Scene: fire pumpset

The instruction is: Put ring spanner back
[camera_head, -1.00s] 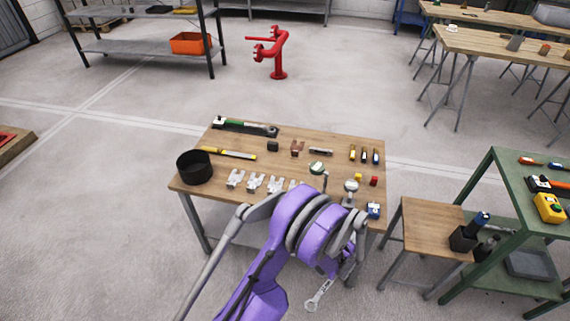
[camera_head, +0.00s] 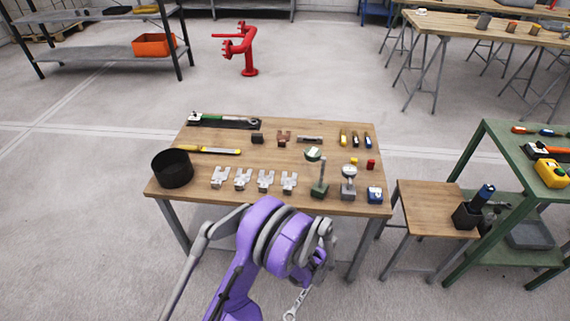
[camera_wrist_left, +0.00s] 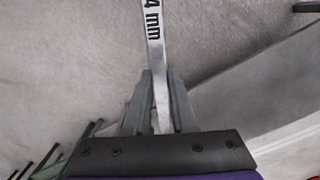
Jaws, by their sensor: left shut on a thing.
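The ring spanner (camera_wrist_left: 152,35) is a grey metal bar with black lettering ending in "4 mm" in the left wrist view. My left gripper (camera_wrist_left: 160,90) is shut on its shaft. One end of the spanner (camera_head: 294,303) shows at the bottom of the head view, hanging low in front of the table's near edge. My purple arm hides most of the gripper there. A dark tray (camera_head: 224,122) lies at the table's back left with a green-handled tool on it.
The wooden table (camera_head: 225,161) holds several grey metal blocks (camera_head: 242,179), a black round bin (camera_head: 172,168), a yellow bar tool (camera_head: 208,150) and two gauges on stands (camera_head: 348,182). A wooden stool (camera_head: 430,205) and green rack (camera_head: 480,160) stand to the right.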

